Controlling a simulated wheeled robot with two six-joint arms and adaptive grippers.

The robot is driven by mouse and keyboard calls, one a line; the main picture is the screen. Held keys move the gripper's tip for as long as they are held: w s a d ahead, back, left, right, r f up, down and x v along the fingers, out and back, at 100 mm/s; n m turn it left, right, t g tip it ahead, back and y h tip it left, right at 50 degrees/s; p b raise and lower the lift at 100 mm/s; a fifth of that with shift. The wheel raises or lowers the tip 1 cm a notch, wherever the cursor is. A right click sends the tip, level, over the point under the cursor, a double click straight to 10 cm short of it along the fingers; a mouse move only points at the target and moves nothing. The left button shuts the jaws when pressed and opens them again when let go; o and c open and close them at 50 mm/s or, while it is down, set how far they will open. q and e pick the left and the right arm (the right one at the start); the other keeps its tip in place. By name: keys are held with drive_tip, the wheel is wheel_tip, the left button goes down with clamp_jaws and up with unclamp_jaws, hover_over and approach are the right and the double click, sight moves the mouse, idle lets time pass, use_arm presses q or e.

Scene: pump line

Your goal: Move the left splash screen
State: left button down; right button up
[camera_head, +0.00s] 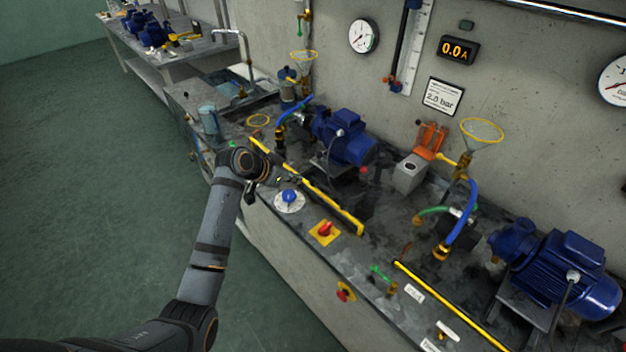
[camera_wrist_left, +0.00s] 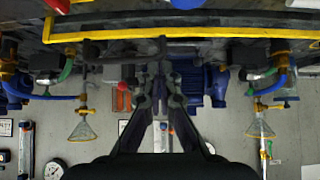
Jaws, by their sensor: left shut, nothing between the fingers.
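The left splash screen shows in the head view as a long yellow-edged bar (camera_head: 320,197) standing along the front of the bench, before the left blue pump. In the left wrist view a yellow frame edge (camera_wrist_left: 200,34) runs across the top of the picture, beyond my fingers. My left gripper (camera_head: 278,181) is beside the left part of the screen, on its front side, shut and empty. In the left wrist view its fingers (camera_wrist_left: 163,60) point toward the yellow edge; I cannot tell whether they touch it. My right gripper is not in view.
A second yellow-edged screen (camera_head: 450,304) stands farther right. A blue knob (camera_head: 289,197), a red switch on a yellow plate (camera_head: 325,232) and an emergency button (camera_head: 345,292) sit along the front. Blue pumps (camera_head: 345,138) and hoses fill the back. The floor at left is clear.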

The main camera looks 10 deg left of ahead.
use_arm(q)
hover_over(312, 194)
drive_tip(key=f, duration=0.4)
drive_tip(key=a+f, duration=0.1)
drive_tip(key=f, duration=0.1)
drive_tip(key=shift+s+f, duration=0.15)
drive_tip(key=shift+s, duration=0.15)
wheel_tip(312, 194, down, 5)
drive_tip(key=b, duration=0.2)
drive_tip(key=shift+s+b, duration=0.1)
drive_tip(key=shift+b, duration=0.3)
drive_tip(key=shift+s, duration=0.1)
drive_tip(key=shift+p, duration=0.3)
